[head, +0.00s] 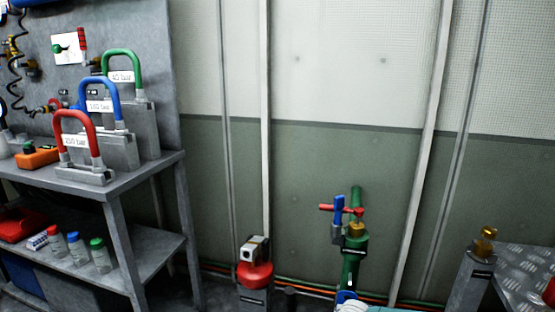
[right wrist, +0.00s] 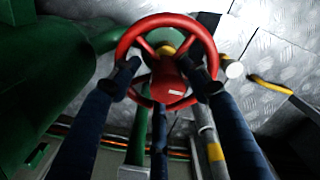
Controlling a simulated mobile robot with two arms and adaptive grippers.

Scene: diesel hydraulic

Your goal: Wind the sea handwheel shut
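A red handwheel (right wrist: 127,40) with spokes and a red centre piece fills the upper middle of the right wrist view. No readable name shows on it. My right gripper (right wrist: 164,66) has its dark blue fingers reaching up to the wheel. The two fingertips stand apart, one on each side of the centre piece, within the rim's outline. The gripper looks open; I cannot tell whether the fingers touch the spokes or rim. In the head view the handwheel cannot be made out for certain, and my left gripper does not show.
A grey workbench (head: 150,172) with red, blue and green handled blocks stands at the left. A green pipe (head: 350,262) carries a red and blue lever. A red fitting (head: 255,274) stands low near the wall. A large green body (right wrist: 45,60) lies left of the wheel.

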